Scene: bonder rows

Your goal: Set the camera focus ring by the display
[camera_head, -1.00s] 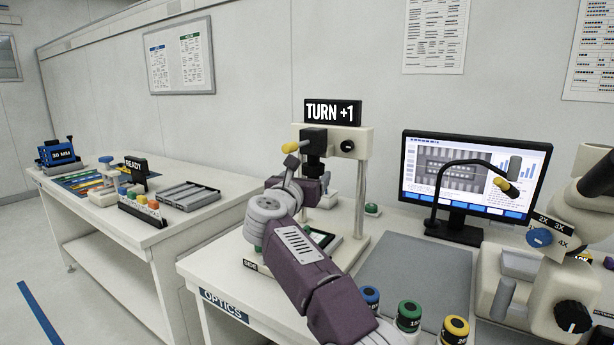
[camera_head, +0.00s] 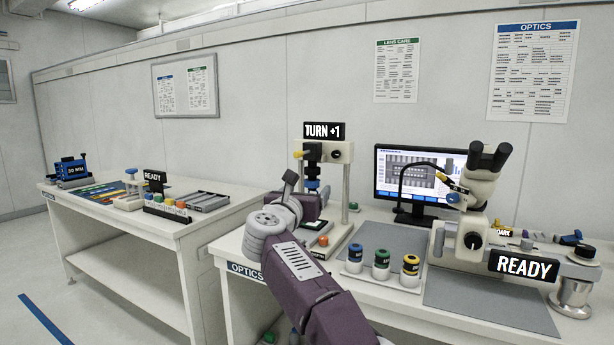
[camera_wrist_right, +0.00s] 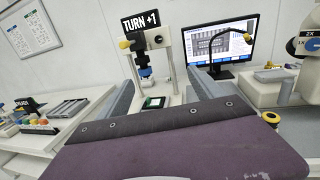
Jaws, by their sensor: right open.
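The display (camera_head: 324,131) on top of the camera stand reads "TURN +1"; it also shows in the right wrist view (camera_wrist_right: 141,20). Below it hangs the black camera (camera_head: 313,152) with a yellow-tipped knob at its left. A blue band, perhaps the focus ring (camera_wrist_right: 146,72), shows low on the camera in the right wrist view. My right gripper (camera_head: 291,182) is in front of the stand, apart from the camera. In the right wrist view its two grey fingers stand wide apart with nothing between them. The arm hides part of the stand's base. My left gripper is not in view.
A microscope (camera_head: 478,200) with a "READY" sign (camera_head: 524,266) is further right. A second bench (camera_head: 110,222) stands at left. Grey mats are clear.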

